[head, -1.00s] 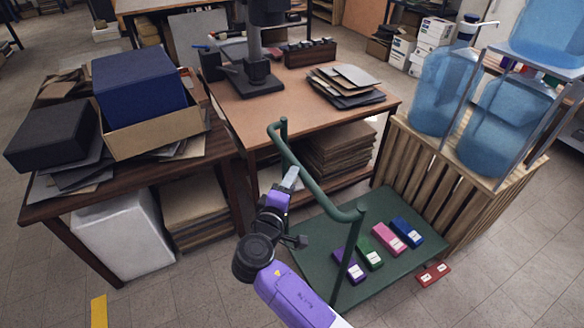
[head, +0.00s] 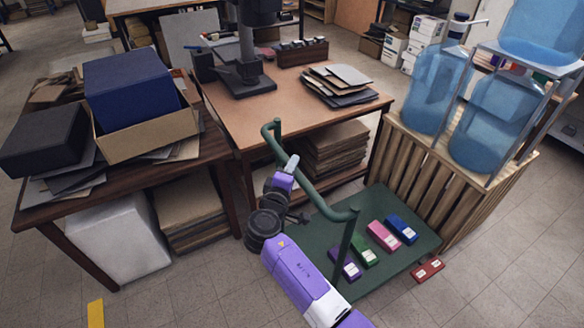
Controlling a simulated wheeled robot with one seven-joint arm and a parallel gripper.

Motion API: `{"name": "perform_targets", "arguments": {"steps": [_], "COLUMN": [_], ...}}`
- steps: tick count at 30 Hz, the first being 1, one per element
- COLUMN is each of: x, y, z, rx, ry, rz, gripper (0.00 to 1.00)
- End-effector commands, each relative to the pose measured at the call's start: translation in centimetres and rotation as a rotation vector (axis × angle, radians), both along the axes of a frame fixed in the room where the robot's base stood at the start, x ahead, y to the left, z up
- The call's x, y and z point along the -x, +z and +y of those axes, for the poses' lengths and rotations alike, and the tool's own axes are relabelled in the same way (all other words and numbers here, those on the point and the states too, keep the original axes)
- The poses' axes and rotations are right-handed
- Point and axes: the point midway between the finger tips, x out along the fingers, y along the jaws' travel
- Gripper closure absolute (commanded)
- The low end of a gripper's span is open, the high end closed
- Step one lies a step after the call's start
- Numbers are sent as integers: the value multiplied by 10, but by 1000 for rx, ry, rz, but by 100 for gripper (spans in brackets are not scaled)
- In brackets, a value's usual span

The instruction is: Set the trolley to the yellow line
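The trolley is a low green platform (head: 405,262) with a raised green tube handle (head: 305,188) along its left side. Several small boxes lie on its deck: purple (head: 346,262), green (head: 364,250), pink (head: 383,236) and blue (head: 401,229). My gripper (head: 290,165) is at the handle bar, at its left part. Its fingers are small and partly hidden, so I cannot tell whether they close on the bar. A short piece of the yellow line (head: 95,314) shows on the floor at the bottom left, well left of the trolley.
A red box (head: 427,269) lies on the floor beside the trolley's right edge. A slatted wooden crate (head: 440,185) with water bottles stands behind right. Wooden tables (head: 235,130) stand behind and left, with a white block (head: 118,238) underneath. Floor at the lower left is clear.

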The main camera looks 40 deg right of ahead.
Motion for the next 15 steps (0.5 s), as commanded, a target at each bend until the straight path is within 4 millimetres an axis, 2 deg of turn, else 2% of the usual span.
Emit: {"name": "perform_targets", "arguments": {"steps": [1,3,15], "x": [0,0,0], "y": [0,0,0], "z": [0,0,0], "rx": [0,0,-1], "ry": [0,0,0], "rz": [0,0,0], "gripper": [86,100,100]}}
